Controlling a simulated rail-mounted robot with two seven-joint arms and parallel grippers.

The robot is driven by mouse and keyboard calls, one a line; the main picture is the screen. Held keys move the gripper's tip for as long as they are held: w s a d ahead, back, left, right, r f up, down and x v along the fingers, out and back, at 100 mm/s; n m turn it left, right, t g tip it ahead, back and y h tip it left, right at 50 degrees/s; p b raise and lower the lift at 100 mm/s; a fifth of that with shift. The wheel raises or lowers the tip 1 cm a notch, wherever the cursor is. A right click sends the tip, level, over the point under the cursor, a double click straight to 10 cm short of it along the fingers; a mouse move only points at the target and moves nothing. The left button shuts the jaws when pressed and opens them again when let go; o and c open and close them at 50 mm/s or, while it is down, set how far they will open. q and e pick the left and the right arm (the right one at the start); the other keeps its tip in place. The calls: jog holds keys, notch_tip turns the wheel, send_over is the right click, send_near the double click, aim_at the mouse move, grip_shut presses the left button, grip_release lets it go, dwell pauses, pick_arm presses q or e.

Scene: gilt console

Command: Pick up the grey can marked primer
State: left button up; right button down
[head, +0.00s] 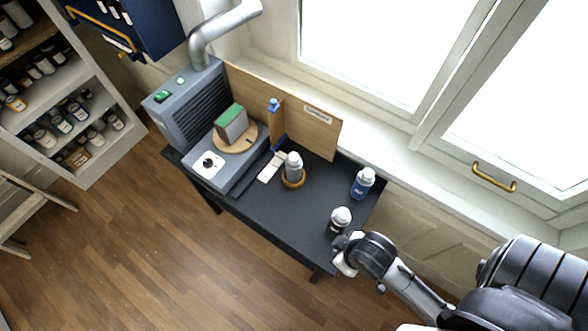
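A grey can (294,167) with a pale cap stands upright in a tan ring (293,181) on the dark table (310,206). Its lettering is too small to read. A blue can (363,184) with a pale cap stands to its right, near the table's right end. A dark can (339,222) with a white cap is at the front right corner. My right gripper (346,254) is just below the dark can in the picture, at the table edge, away from the grey can. Its fingers are too unclear to tell open from shut. My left gripper is out of view.
A grey machine (190,100) with a duct stands at the table's left end, with a green-topped block (231,123) on a round disc before it. A wooden board (312,130) and a blue-capped bottle (274,105) are behind. The table's front middle is clear.

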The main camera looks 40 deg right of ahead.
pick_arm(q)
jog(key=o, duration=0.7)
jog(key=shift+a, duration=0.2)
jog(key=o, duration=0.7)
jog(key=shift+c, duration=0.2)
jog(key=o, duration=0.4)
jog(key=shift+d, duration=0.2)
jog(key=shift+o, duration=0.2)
